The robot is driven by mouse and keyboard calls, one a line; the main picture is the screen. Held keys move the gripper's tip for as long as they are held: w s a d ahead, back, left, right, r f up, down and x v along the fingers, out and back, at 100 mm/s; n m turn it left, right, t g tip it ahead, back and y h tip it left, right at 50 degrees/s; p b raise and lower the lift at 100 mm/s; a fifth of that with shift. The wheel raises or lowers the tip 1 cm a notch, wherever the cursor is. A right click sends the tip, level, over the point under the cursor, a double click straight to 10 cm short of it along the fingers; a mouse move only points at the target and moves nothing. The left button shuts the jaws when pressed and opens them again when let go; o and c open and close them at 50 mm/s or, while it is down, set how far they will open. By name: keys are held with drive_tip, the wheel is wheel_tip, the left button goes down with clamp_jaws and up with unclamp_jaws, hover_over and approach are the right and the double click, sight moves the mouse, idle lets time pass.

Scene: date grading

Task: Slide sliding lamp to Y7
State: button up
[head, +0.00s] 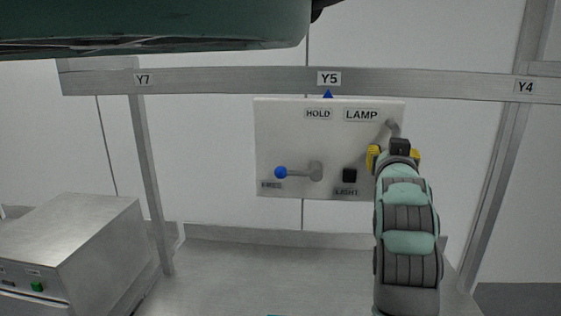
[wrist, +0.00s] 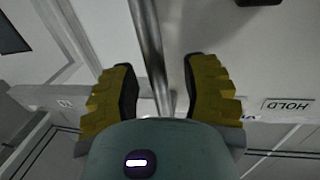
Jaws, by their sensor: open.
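The sliding lamp (head: 285,145) is a pale metal panel labelled LAMP, hanging under a rail. Its blue pointer (head: 328,94) is at the Y5 label (head: 329,78). The Y7 label (head: 143,79) is further left on the rail. A bar handle (head: 391,126) shows at the panel's upper right; its lower part is hidden behind my gripper. My gripper (head: 394,152) is open in front of the panel's right side. In the wrist view, a metal bar (wrist: 149,45) runs between the two yellow fingers, with a gap on each side.
A blue-knobbed lever (head: 281,172) and a black LIGHT switch (head: 349,175) are on the panel. A HOLD label (head: 318,114) is above the lever. A metal box with a green button (head: 75,245) stands at lower left. The rail (head: 230,80) looks clear between Y5 and Y7.

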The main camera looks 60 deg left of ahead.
drive_tip(key=shift+o, duration=0.4)
clamp_jaws()
